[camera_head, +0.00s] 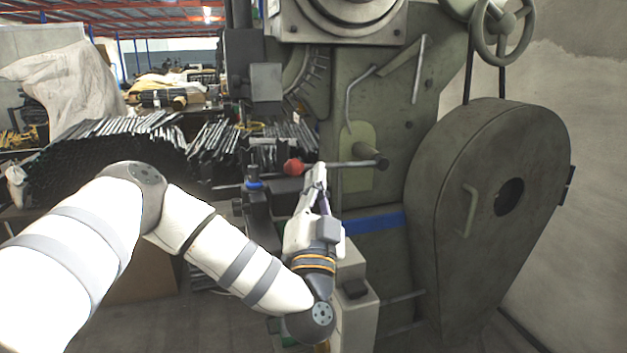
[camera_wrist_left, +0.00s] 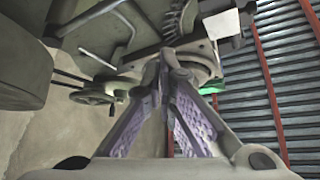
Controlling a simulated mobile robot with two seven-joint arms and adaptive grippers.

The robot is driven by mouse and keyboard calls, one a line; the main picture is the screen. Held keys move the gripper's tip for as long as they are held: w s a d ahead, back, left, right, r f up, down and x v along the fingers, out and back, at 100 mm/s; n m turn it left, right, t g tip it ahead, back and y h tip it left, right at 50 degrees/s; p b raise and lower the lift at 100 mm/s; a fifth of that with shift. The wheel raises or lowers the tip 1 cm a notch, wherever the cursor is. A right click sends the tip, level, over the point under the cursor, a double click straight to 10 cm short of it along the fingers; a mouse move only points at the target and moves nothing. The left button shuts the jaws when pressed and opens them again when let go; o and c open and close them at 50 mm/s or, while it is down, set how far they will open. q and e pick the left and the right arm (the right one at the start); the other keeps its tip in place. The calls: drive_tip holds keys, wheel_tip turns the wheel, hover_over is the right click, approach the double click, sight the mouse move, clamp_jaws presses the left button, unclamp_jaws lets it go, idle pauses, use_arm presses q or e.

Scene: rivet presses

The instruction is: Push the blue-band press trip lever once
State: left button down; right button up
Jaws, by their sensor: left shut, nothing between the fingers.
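The blue-band press (camera_head: 385,120) is a large grey-green machine with a blue band (camera_head: 372,222) across its body. Its trip lever is a thin rod (camera_head: 348,164) with a red ball knob (camera_head: 293,168) at its left end and a round hub at its right. My left gripper (camera_head: 319,172) is shut and empty, with its fingertips overlapping the rod just right of the knob. I cannot tell whether they touch it. In the left wrist view the fingers (camera_wrist_left: 164,62) meet at their tips against the press; the lever is not clearly visible there. My right gripper is out of view.
A large rounded guard (camera_head: 470,230) stands right of the lever, with a handwheel (camera_head: 502,30) above. A dark fixture with a blue part (camera_head: 254,185) stands left of my gripper. A grey box (camera_head: 357,310) is below it. Stacked metal bars (camera_head: 110,160) lie behind.

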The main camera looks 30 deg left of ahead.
use_arm(q)
drive_tip(key=w+a, duration=0.5)
drive_tip(key=shift+a+r, duration=0.15)
drive_tip(key=shift+r, duration=0.3)
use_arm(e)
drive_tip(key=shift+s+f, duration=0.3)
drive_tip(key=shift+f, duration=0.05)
